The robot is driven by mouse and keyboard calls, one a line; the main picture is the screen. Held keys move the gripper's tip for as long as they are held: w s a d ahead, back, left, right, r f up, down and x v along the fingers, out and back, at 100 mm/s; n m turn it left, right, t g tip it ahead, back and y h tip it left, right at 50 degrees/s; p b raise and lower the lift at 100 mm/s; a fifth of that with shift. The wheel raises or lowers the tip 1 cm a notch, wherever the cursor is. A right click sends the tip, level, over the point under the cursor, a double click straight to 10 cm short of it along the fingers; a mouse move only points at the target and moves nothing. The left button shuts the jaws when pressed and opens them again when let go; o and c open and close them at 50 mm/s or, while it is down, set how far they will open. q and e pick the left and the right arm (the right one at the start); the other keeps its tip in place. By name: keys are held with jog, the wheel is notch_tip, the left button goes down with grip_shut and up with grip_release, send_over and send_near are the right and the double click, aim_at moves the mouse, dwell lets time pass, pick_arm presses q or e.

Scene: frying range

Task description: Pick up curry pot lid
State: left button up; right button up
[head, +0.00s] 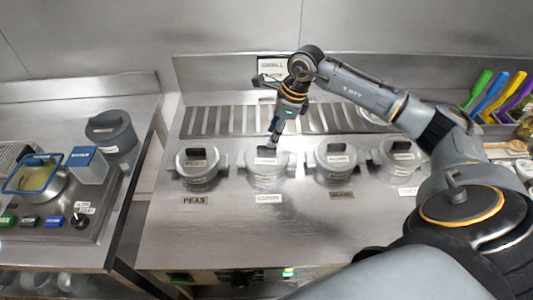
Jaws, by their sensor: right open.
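Several grey lidded pots stand in a row on the steel counter. The second pot from the left (266,177) has a grey lid (256,161) with a white label. Its label is too small to read, so I cannot tell which pot is the curry pot. My right gripper (274,140) reaches down from above to this lid, with its fingertips at the lid's handle. It is open, and I cannot tell whether the fingers touch the handle, which they partly hide. My left gripper is out of view.
A pot labelled PEAS (201,173) stands left of it; two similar pots (338,174) (403,165) stand right. A slotted grate (215,120) lies behind. Coloured-handled tools (496,92) stand far right. The front counter (230,235) is clear.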

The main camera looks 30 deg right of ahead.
aim_at(267, 154)
jog(key=p+x, duration=0.2)
jog(key=x, duration=0.2)
jog(key=shift+a+f, duration=0.1)
jog(key=shift+f, duration=0.4)
grip_shut()
